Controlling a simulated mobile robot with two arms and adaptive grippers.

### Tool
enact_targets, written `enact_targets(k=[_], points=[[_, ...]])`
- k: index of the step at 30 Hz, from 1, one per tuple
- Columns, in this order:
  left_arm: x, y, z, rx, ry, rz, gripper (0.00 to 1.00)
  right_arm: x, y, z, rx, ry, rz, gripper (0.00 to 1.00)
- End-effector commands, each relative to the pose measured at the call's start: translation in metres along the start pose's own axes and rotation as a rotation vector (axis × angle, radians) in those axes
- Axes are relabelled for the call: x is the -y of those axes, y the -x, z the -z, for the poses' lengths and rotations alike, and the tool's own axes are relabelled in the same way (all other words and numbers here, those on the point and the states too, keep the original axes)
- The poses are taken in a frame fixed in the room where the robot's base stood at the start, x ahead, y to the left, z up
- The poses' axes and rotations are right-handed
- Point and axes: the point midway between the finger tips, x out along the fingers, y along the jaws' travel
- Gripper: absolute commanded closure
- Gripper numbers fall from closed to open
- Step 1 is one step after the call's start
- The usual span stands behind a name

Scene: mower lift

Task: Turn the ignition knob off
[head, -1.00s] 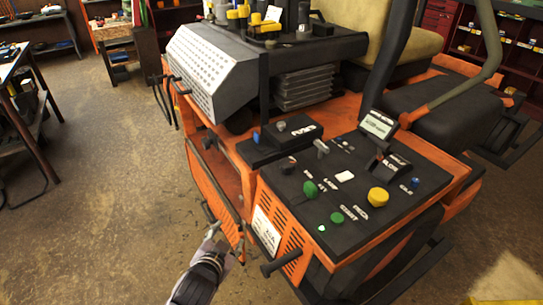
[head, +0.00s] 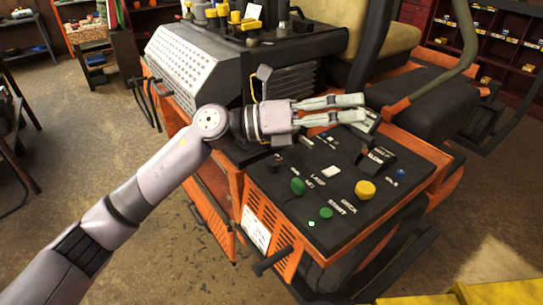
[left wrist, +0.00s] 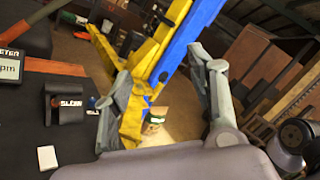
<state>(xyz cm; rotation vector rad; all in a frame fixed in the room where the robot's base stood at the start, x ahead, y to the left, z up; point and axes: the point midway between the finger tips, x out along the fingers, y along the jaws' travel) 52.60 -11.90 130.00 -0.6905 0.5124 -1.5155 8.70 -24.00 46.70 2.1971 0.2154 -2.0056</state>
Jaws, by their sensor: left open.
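The mower's black control panel (head: 325,222) carries several knobs and buttons. A dark knob (head: 275,161) stands at its left edge, with a green knob (head: 298,186) and a yellow knob (head: 365,188) nearer the front. Which knob is the ignition is not readable. My left gripper (head: 362,107) is open and empty above the panel's far part, its fingers pointing right. It hides the grey lever-like knob and the small box's knob behind it. In the left wrist view its two fingers stand wide apart with nothing between them. My right gripper is not in view.
A tachometer display (head: 367,121) and a black slow-marked lever (head: 378,158) stand close to my left fingers. A yellow and blue frame (left wrist: 165,55) shows beyond the fingers in the left wrist view.

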Motion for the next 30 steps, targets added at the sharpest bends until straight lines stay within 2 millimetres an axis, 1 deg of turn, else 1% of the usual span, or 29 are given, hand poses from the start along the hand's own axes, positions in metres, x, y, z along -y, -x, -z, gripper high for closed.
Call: enact_targets(k=[1, 2, 3, 5, 6, 8, 9, 12, 15, 16, 19, 23, 26, 30], points=[[-0.004, 0.002, 0.002, -0.132, -0.102, -0.060, 0.48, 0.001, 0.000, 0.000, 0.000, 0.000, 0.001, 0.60], [-0.009, 0.005, 0.005, -0.211, -0.153, -0.097, 0.48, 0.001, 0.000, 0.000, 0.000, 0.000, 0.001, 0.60], [-0.017, 0.013, 0.008, -0.316, -0.217, -0.151, 0.48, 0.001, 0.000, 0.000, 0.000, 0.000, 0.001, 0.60], [-0.029, 0.030, 0.007, -0.470, -0.303, -0.243, 0.48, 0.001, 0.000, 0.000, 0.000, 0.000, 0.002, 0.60], [-0.037, 0.046, 0.004, -0.567, -0.349, -0.311, 0.48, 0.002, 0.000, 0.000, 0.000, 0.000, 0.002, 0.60], [-0.046, 0.072, -0.005, -0.699, -0.403, -0.414, 0.48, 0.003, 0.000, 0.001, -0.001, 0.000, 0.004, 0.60], [-0.050, 0.090, -0.013, -0.776, -0.429, -0.481, 0.48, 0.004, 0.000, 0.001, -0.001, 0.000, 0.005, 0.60], [-0.053, 0.134, -0.034, -0.927, -0.460, -0.630, 0.48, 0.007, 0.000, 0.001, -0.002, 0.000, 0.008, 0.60], [-0.049, 0.165, -0.049, -1.020, -0.464, -0.731, 0.48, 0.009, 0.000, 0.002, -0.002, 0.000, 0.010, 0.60], [-0.049, 0.171, -0.052, -1.038, -0.464, -0.752, 0.48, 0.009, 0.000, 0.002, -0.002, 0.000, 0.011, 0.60], [-0.047, 0.182, -0.056, -1.071, -0.460, -0.788, 0.48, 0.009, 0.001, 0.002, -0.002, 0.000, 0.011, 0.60], [-0.055, 0.181, -0.050, -1.079, -0.457, -0.792, 0.48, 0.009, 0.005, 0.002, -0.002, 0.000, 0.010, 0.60], [-0.067, 0.176, -0.040, -1.078, -0.456, -0.789, 0.48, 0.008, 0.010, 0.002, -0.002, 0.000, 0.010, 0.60], [-0.089, 0.168, -0.022, -1.078, -0.456, -0.787, 0.48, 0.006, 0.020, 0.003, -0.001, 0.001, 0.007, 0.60]])
